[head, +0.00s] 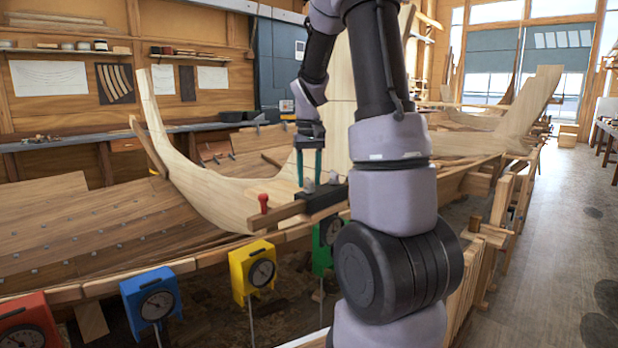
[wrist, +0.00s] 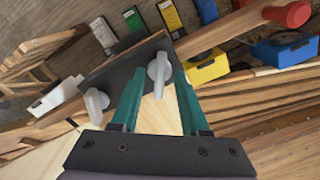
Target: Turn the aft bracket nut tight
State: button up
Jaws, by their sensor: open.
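A dark bracket (head: 322,199) sits on the hull's edge and carries two pale grey wing nuts. One nut (head: 309,186) is nearer the red-knobbed wooden bar; the other (head: 334,178) is farther right. In the wrist view the bracket (wrist: 122,70) shows with the nearer nut (wrist: 158,72) in line between my fingertips, and the other nut (wrist: 96,100) outside the left finger. My gripper (head: 309,182) points down with its teal fingers open; it also shows in the wrist view (wrist: 159,70). I cannot tell whether the fingers touch the nut, or which nut is aft.
A wooden bar (head: 280,214) with a red knob (head: 263,203) runs left from the bracket. Dial boxes in red (head: 27,322), blue (head: 151,301), yellow (head: 252,270) and green (head: 323,245) stand along the hull's near side. The floor (head: 560,240) at right is clear.

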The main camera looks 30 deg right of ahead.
grip_shut()
jog(key=m, duration=0.4)
jog(key=shift+m, duration=2.3)
grip_release()
